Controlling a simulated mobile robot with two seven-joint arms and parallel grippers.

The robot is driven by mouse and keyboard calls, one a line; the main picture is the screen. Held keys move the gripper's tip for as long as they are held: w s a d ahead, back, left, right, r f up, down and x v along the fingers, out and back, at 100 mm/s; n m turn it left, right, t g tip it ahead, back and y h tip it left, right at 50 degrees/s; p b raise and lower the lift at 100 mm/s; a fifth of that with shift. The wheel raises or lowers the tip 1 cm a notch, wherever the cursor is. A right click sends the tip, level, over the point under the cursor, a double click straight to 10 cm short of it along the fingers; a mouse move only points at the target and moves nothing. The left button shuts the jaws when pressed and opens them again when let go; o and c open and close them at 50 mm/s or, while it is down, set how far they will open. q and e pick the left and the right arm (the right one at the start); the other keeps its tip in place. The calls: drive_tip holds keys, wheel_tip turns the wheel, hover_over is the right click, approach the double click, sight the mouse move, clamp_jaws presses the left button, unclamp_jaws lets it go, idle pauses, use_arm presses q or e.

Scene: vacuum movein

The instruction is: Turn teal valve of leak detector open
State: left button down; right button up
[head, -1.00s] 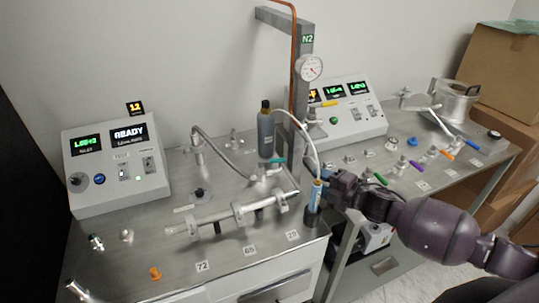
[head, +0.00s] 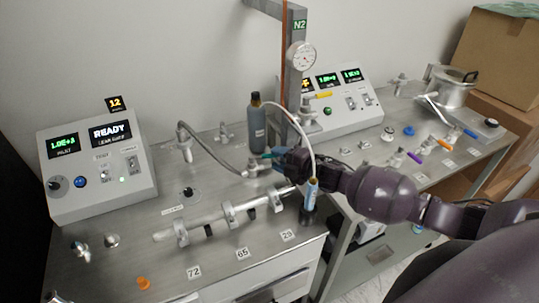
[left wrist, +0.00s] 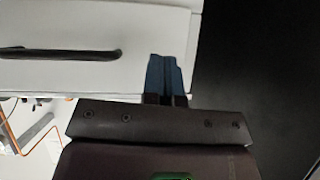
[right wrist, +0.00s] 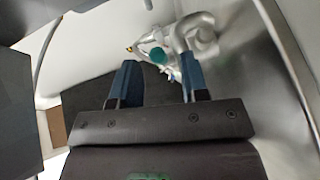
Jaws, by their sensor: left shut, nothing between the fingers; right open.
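The teal valve handle (head: 270,155) sits on a metal fitting behind the horizontal metal tube, below the dark bottle. In the right wrist view its teal end (right wrist: 158,55) shows ahead of and between my fingers, on the silver pipework (right wrist: 165,40). My right gripper (head: 290,160) is open, close beside the teal handle; in the right wrist view its fingers (right wrist: 157,82) are spread and empty. I cannot tell whether a finger touches the handle. My left gripper (left wrist: 164,72) is shut and empty in front of a white drawer front, out of the head view.
The leak detector console (head: 95,170) reading READY stands at the left. A dark bottle (head: 257,125) and the grey N2 post (head: 296,70) stand behind the valve. A blue-labelled tube (head: 312,190) stands close under my right arm. Other coloured valves line the right bench.

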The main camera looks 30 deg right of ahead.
sight(270, 156)
drive_tip(key=shift+x, duration=1.75)
clamp_jaws()
